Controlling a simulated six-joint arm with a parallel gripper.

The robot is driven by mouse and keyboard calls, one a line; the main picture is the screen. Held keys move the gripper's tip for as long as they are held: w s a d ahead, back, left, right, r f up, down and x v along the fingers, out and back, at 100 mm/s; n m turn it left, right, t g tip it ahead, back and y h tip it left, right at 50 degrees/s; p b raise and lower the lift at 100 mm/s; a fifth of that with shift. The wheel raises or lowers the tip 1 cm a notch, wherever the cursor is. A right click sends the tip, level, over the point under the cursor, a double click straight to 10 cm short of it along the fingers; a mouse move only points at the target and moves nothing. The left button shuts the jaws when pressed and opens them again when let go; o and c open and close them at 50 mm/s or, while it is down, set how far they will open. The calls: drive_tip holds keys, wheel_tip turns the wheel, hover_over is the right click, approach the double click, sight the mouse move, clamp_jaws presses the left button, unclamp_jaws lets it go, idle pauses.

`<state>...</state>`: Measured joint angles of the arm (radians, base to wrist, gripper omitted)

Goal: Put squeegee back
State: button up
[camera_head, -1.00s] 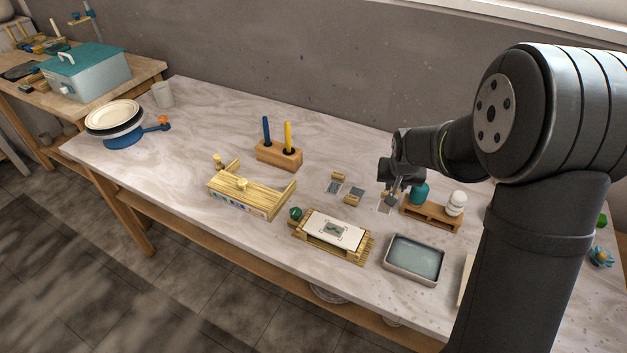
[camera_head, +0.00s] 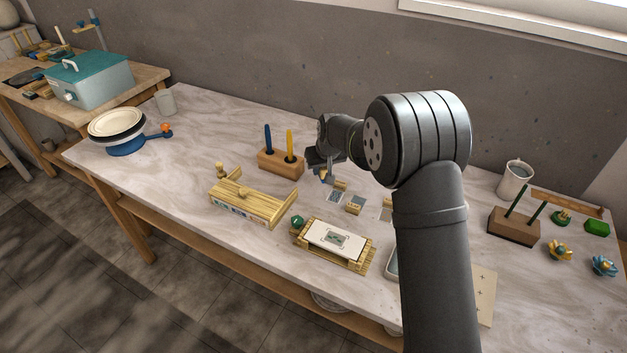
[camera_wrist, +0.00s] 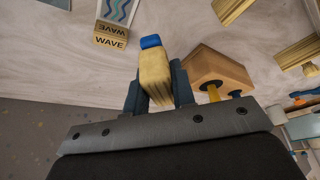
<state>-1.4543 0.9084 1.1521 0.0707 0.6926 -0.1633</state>
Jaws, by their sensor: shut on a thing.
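My gripper (camera_head: 321,170) is above the table, just right of the wooden block with blue and yellow sticks. In the wrist view my gripper (camera_wrist: 157,85) is shut on a pale wooden piece with a blue end, which looks like the squeegee (camera_wrist: 154,72). In the head view only a small blue bit of the squeegee (camera_head: 323,176) shows beneath the jaws. The squeegee is held clear of the table, its blue end pointing away from the gripper. The wooden block (camera_head: 279,165) also shows in the wrist view (camera_wrist: 218,68), right of the jaws.
Small stencil tiles (camera_head: 355,203) lie near the gripper; a WAVE one (camera_wrist: 112,38) shows in the wrist view. A yellowish wooden rack (camera_head: 245,204) and a slatted stand with a white tile (camera_head: 335,239) are in front. Table left of the rack is clear.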

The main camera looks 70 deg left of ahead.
drive_tip(key=shift+s+a+f, duration=0.4)
drive_tip(key=shift+s+f, duration=0.05)
drive_tip(key=shift+s, duration=0.15)
drive_tip(key=shift+s+a+f, duration=0.4)
drive_tip(key=shift+s, duration=0.15)
drive_tip(key=shift+f, duration=1.95)
drive_tip(key=shift+f, duration=0.15)
drive_tip(key=o, duration=0.9)
drive_tip(key=v, duration=1.2)
drive_tip(key=shift+d, duration=0.1)
